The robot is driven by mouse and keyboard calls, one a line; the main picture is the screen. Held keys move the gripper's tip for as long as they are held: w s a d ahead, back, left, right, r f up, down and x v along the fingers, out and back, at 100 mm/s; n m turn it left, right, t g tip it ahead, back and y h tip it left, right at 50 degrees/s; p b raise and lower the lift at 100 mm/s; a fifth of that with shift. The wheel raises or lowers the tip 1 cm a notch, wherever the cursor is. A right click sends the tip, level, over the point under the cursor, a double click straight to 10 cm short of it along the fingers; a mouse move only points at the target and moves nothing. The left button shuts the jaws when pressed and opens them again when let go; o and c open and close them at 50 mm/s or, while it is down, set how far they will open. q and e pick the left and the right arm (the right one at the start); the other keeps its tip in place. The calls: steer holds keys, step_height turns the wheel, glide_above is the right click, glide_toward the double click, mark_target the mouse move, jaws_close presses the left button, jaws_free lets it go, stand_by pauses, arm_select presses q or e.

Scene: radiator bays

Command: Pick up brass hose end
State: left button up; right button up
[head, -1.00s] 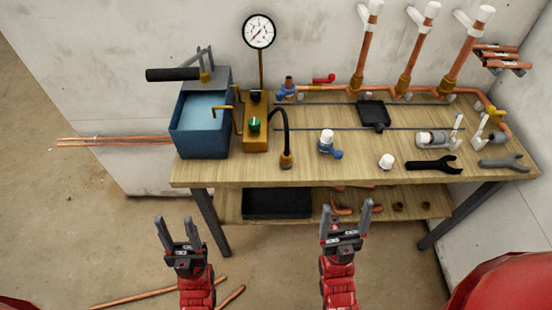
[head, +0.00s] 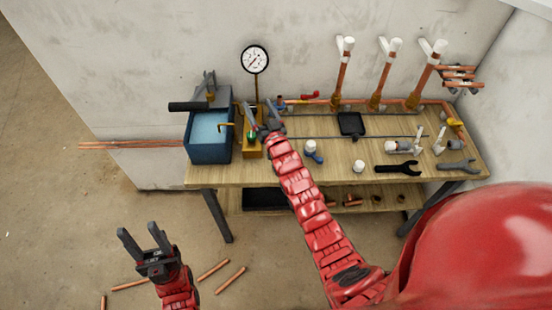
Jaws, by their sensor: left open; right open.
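The brass hose end is not visible now; my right arm covers the place where it stood at the table's front edge. The black hose is hidden too. The yellow-brass pump block (head: 252,150) with its green knob stands beside the blue water tank (head: 209,140). My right gripper (head: 258,106) is open over the table, just right of and partly in front of the pump block. I cannot tell whether anything is between its fingers. My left gripper (head: 138,230) is open and empty, low over the floor in front of the table.
A round pressure gauge (head: 255,60) rises behind the pump on a thin stem. A blue valve with a white cap (head: 313,152), a white cap (head: 358,166) and a black wrench (head: 397,170) lie to the right. Copper pipes with white tops stand at the wall.

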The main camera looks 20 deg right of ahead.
steer(key=w+d+f+m+g+h, duration=0.3)
steer(key=w+d+f+m+g, duration=0.25)
steer(key=g, duration=0.35)
steer(key=s+a+r+m+g+y, duration=0.1)
steer(key=s+m+g, duration=0.2)
steer(key=s+g, duration=0.3)
steer(key=s+a+r+m+g, duration=0.15)
steer(key=s+g, duration=0.25)
steer(key=s, duration=0.4)
steer(key=shift+m, duration=0.3)
steer(key=f+b, duration=0.2)
steer(key=f, duration=0.1)
steer(key=f+b, duration=0.2)
steer(key=f, duration=0.1)
steer(key=f+b, duration=0.2)
steer(key=f, duration=0.2)
steer(key=shift+d+f+b, duration=0.1)
steer(key=shift+d+b, duration=0.2)
steer(key=shift+d, duration=0.05)
steer(key=shift+w+f+p, duration=0.1)
steer(key=shift+f+p, duration=0.4)
steer(key=shift+p, duration=0.4)
steer(key=shift+f, duration=0.25)
steer(key=shift+f+p, duration=0.3)
steer(key=shift+p, duration=0.25)
steer(key=shift+a+f+p, duration=0.15)
steer(key=shift+f+p, duration=0.5)
steer(key=shift+f, duration=0.2)
steer(key=shift+f+p, duration=0.3)
steer(key=shift+f, duration=1.2)
